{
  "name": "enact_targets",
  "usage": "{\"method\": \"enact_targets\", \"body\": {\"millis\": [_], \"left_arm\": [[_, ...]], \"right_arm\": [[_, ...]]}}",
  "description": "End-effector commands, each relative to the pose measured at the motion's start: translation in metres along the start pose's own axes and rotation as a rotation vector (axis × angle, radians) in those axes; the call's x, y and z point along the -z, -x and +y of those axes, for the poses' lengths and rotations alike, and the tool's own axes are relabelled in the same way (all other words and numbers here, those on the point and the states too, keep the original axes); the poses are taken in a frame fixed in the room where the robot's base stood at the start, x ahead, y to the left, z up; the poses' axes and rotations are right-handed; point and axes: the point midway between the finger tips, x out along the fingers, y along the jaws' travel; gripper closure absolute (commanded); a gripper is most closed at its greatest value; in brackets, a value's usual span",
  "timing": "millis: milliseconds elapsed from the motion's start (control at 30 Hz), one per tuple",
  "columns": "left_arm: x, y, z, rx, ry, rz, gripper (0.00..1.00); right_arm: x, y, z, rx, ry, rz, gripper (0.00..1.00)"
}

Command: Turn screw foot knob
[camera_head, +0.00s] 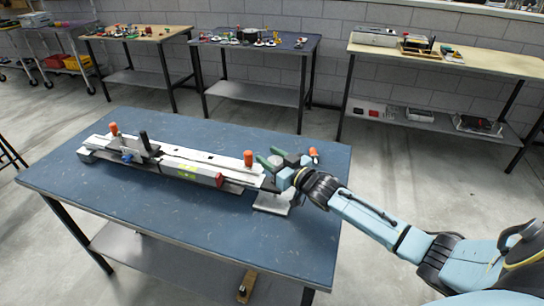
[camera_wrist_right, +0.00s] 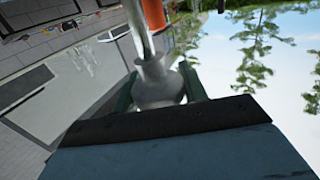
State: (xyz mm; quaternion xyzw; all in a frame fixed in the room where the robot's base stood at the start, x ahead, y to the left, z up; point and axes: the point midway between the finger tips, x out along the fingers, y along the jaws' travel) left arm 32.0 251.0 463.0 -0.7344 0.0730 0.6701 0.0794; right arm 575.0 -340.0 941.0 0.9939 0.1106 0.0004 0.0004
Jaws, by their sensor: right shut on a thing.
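A long white and grey fixture (camera_head: 190,158) lies across the blue table, with orange knobs on it. My right gripper (camera_head: 269,160) is at the fixture's right end, its green fingers pointing left. In the right wrist view the fingers (camera_wrist_right: 158,88) stand on both sides of a grey rounded knob (camera_wrist_right: 154,82) with a shaft above it, and are shut on it. In the head view the knob is mostly hidden by the gripper. My left gripper is not in view.
An orange handle (camera_head: 313,153) stands just beyond my right gripper, and an orange post (camera_wrist_right: 155,14) shows close by in the wrist view. The blue table (camera_head: 170,225) is bare in front of the fixture. Other worktables stand along the back wall.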

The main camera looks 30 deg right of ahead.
Motion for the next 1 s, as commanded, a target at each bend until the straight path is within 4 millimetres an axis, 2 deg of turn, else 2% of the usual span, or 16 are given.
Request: {"method": "enact_targets", "body": {"millis": [400,433,567,867,1000], "left_arm": [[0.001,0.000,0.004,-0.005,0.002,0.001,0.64],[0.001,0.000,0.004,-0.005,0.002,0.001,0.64],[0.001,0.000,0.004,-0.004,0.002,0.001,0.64],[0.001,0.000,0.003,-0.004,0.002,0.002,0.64],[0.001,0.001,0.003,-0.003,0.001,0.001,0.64]], "right_arm": [[0.001,0.000,-0.001,0.022,-0.003,0.002,0.80],[0.001,0.000,-0.001,0.022,-0.003,0.002,0.55],[0.001,0.000,0.000,0.022,-0.002,0.001,0.38],[0.000,0.001,0.000,0.021,-0.002,0.000,0.36],[-0.001,0.010,0.000,0.021,-0.003,-0.002,0.36]]}}
